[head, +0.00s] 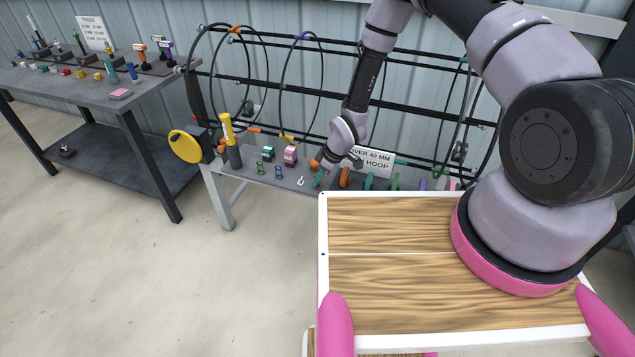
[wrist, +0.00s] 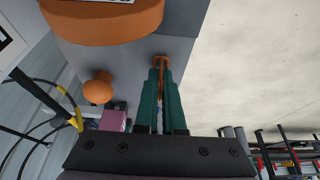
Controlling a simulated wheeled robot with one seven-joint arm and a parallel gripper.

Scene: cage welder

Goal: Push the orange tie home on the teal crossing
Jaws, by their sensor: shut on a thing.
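My gripper (wrist: 160,72) has teal-green fingers, shut on a small orange piece, which I take to be the orange tie (wrist: 161,60). In the head view my gripper (head: 317,180) is low over the grey bench, in front of the wire cage (head: 330,95). Teal marks show on the cage, one on the lower bar (head: 401,161) right of my gripper and one high at the right (head: 463,60). I cannot tell which is the teal crossing. The held piece is apart from both.
Beside my gripper stand an orange piece (head: 344,177) and a sign (head: 372,160). Pink (head: 290,155) and green (head: 267,153) blocks and a yellow-topped tool (head: 228,135) stand left on the bench. A side table (head: 95,85) holds small parts. The floor between is clear.

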